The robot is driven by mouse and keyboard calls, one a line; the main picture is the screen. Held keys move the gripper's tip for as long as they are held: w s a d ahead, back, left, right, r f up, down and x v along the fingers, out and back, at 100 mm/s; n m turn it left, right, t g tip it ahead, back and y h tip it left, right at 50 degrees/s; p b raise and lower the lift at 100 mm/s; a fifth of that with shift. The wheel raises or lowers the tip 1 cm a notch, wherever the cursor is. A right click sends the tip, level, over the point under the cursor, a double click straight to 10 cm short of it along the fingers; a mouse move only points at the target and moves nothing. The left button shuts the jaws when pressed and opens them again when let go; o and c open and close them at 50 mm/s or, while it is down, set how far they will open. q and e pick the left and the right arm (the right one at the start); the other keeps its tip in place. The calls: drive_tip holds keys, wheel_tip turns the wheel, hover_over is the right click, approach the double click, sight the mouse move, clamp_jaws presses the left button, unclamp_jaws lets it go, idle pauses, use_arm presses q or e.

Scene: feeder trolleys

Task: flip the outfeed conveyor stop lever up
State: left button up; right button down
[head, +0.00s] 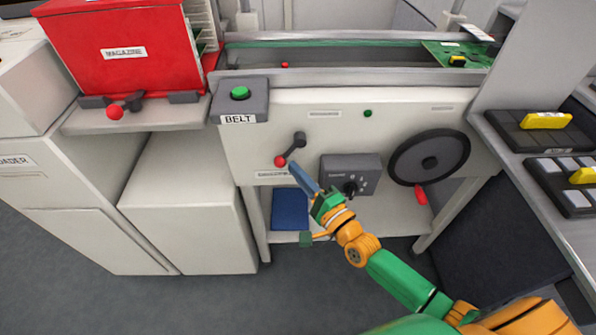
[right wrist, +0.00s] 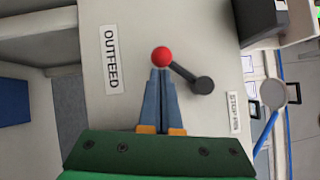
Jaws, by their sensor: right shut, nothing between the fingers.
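The stop lever (head: 291,149) is on the pale front panel below the conveyor. Its dark arm slants down and left from its pivot to a red knob (head: 280,161). In the right wrist view the red knob (right wrist: 161,56) is at the tips of my right gripper (right wrist: 161,72), and the dark lever arm (right wrist: 187,75) runs to the right. The gripper's blue fingers are shut with nothing between them. The tips look close to the knob's underside; I cannot tell if they touch. In the head view my right gripper (head: 294,166) comes from below right. My left gripper is not visible.
An OUTFEED label (right wrist: 111,59) is beside the lever. A grey control box (head: 350,168) and a black handwheel (head: 429,157) are to the right. The BELT box with a green button (head: 240,92) is above left. A red MAGAZINE box (head: 125,45) has another red-knobbed lever (head: 115,112) below it.

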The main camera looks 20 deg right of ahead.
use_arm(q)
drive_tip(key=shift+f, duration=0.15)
use_arm(e)
drive_tip(key=shift+f, duration=0.1)
use_arm(q)
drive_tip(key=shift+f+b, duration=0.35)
drive_tip(key=shift+b, duration=0.15)
use_arm(e)
drive_tip(key=shift+a+m, duration=0.15)
drive_tip(key=shift+m, duration=0.15)
